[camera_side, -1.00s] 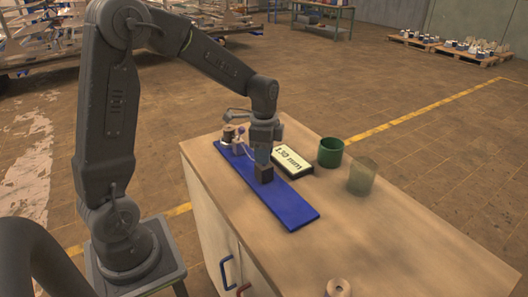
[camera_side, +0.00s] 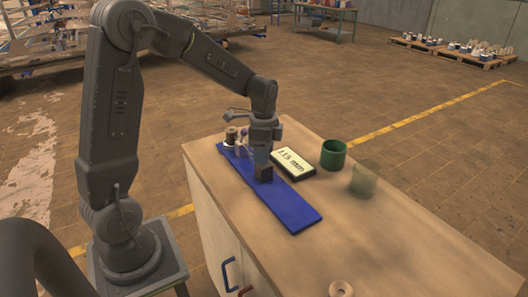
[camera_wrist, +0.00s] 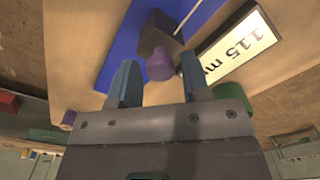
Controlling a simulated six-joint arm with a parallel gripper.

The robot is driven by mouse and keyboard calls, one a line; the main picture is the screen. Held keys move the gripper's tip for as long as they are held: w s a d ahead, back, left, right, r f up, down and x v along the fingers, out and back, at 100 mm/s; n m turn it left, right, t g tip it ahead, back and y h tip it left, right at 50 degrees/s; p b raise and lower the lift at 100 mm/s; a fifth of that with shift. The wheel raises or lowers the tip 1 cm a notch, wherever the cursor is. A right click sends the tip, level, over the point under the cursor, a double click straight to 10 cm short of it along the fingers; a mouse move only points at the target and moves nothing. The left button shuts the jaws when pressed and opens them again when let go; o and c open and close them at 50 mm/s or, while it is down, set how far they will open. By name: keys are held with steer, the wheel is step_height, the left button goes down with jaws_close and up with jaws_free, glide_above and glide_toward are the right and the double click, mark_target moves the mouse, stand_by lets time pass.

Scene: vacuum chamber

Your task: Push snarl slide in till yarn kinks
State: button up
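The dark slide block (camera_side: 264,173) sits on the blue board (camera_side: 292,212), and it also shows in the wrist view (camera_wrist: 160,35). A purple knob (camera_wrist: 159,65) stands out from the block. My gripper (camera_side: 263,157) is down at the block. In the wrist view its two blue-grey fingers (camera_wrist: 158,72) are apart, one on each side of the knob, with gaps visible. A thin pale yarn (camera_wrist: 188,15) runs from the block; no kink can be made out. The display (camera_side: 292,163) reads about 115 mm, and it also shows in the wrist view (camera_wrist: 236,48).
A spool (camera_side: 231,135) and small posts stand at the board's far end. A green cup (camera_side: 333,154) and a translucent cup (camera_side: 363,181) stand right of the display. A tan ring (camera_side: 341,288) lies at the front edge. The tabletop (camera_side: 400,235) at right is clear.

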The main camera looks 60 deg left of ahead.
steer(key=shift+o, duration=0.9)
step_height(320, 180, up, 14)
steer(key=shift+f, duration=0.1)
steer(key=s+d+f+n+t, duration=0.1)
steer(key=s+d+n+t, duration=0.1)
steer(key=s+d+n, duration=0.2)
steer(key=s+d+f+n+t, duration=0.1)
steer(key=s+d+n+t, duration=0.2)
steer(key=s+d, duration=0.6)
steer(key=s+n, duration=0.2)
steer(key=s, duration=0.2)
steer(key=shift+t, duration=0.3)
